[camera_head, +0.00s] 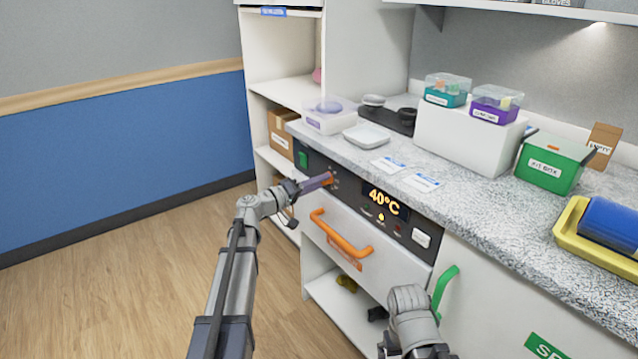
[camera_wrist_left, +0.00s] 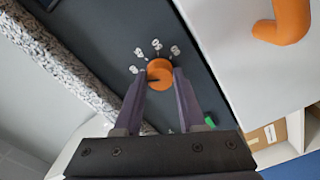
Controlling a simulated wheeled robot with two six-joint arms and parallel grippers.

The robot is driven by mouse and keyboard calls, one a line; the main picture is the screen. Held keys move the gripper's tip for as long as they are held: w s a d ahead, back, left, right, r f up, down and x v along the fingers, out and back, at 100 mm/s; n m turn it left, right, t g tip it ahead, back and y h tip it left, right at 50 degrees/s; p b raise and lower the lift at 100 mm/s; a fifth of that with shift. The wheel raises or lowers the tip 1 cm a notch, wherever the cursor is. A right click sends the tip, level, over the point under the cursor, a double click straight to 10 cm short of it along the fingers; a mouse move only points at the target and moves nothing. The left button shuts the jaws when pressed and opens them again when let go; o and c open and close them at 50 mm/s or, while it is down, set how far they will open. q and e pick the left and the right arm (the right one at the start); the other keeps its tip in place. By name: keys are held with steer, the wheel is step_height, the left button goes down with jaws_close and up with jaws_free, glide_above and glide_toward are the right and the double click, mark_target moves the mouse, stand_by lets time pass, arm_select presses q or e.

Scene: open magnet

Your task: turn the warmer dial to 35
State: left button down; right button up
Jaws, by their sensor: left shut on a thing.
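The orange warmer dial (camera_wrist_left: 160,72) sits on the dark control panel (camera_head: 345,190). My left gripper (camera_head: 324,181) reaches the panel's left part, its purple-grey fingers shut on the dial. In the left wrist view the fingers (camera_wrist_left: 159,88) stand on both sides of the dial, touching it. A dark mark shows on the dial's face. White numbers (camera_wrist_left: 157,45) ring the dial, too small to read surely. The lit display (camera_head: 384,202) reads 40°C. My right arm shows at the bottom, but its fingers are not seen.
An orange drawer handle (camera_head: 340,233) juts out below the panel. A green switch (camera_head: 303,158) is left of the dial and a white rocker switch (camera_head: 421,238) is at the right. A green door handle (camera_head: 444,290) is beside my right arm. The counter (camera_head: 470,210) overhangs the panel.

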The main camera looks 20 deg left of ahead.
arm_select(q)
steer(key=n, duration=0.5)
steer(key=shift+n, duration=0.4)
stand_by(0.4)
steer(key=c, duration=0.5)
jaws_free()
steer(key=v, duration=0.8)
